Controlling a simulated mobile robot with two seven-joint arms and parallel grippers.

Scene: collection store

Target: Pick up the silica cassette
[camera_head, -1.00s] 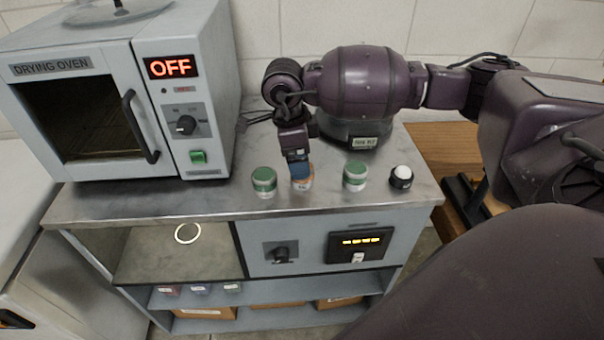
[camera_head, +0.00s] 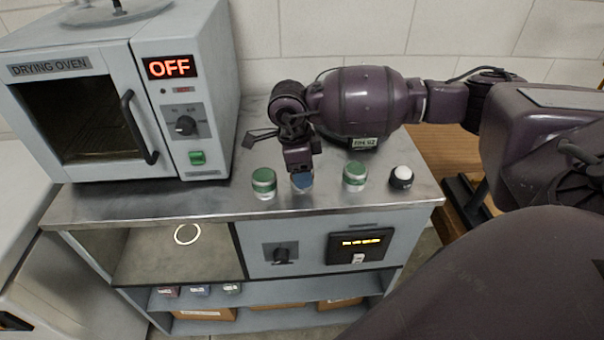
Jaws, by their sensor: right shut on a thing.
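A small pale canister, which I take to be the silica cassette (camera_head: 303,190), stands on the grey metal top (camera_head: 225,204) between two green-lidded canisters (camera_head: 264,182) (camera_head: 354,176). My right gripper (camera_head: 302,180) comes down on it from above and is shut on it. My left gripper is not in view.
A dark canister with a white top (camera_head: 401,176) stands at the right. The drying oven (camera_head: 187,90) at the left reads OFF. A dark labelled device (camera_head: 364,143) is partly behind my arm. The front edge strip is clear.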

